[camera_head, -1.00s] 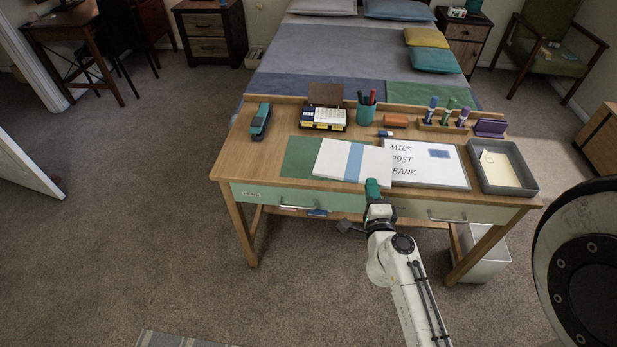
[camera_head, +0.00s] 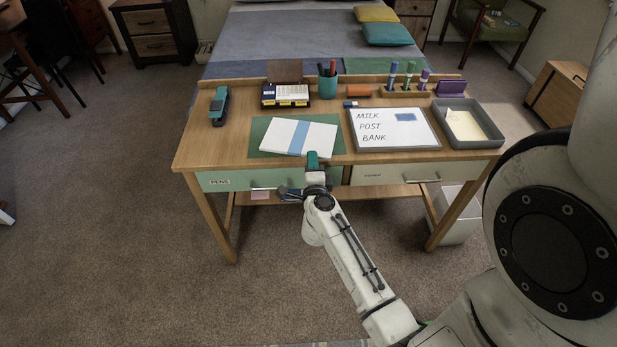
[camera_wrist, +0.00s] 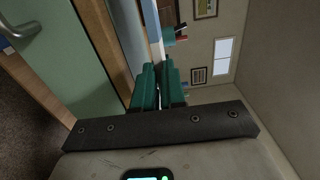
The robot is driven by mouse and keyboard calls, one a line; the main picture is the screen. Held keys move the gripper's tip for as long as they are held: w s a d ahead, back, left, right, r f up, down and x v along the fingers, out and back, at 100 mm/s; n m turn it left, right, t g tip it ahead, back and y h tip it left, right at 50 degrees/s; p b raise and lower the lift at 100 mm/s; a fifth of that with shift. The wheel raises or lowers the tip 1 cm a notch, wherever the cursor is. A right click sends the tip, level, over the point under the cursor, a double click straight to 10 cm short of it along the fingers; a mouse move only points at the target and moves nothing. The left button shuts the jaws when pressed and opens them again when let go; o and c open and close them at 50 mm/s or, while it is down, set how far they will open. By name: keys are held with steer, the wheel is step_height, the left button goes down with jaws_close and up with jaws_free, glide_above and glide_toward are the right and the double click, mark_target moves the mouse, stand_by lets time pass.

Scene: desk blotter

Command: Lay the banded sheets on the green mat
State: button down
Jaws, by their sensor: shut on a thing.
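The banded sheets (camera_head: 279,135) are a white stack with a blue band around the middle. In the head view they lie over the green mat (camera_head: 339,146), slightly turned, with green showing around them. My gripper (camera_head: 313,157) is at their near edge, by the desk's front, shut on them. In the wrist view the green fingers (camera_wrist: 157,78) are close together, with the thin edge of the sheets (camera_wrist: 153,25) running out from between them. I cannot tell whether the sheets touch the mat or hang just above it.
A whiteboard (camera_head: 390,140) with writing lies right of the mat, then a grey tray (camera_head: 484,138) with paper. Behind stand a calendar (camera_head: 285,98), a pen cup (camera_head: 327,86) and a marker stand (camera_head: 407,93). A stapler (camera_head: 219,103) is at left, with bare desk near it.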

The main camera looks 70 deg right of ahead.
steer(key=shift+w+d+f+b, duration=0.1)
steer(key=shift+w+f+b, duration=0.1)
steer(key=shift+f+b, duration=0.4)
steer(key=shift+w+f+b, duration=0.2)
steer(key=shift+f+b, duration=0.1)
steer(key=shift+f, duration=0.5)
steer(key=shift+w+d+f+b, duration=0.1)
steer(key=shift+w+f+b, duration=0.1)
steer(key=shift+f+b, duration=0.4)
steer(key=shift+f, duration=0.15)
steer(key=shift+a+f, duration=0.1)
steer(key=shift+f, duration=0.05)
steer(key=c, duration=1.2)
jaws_free()
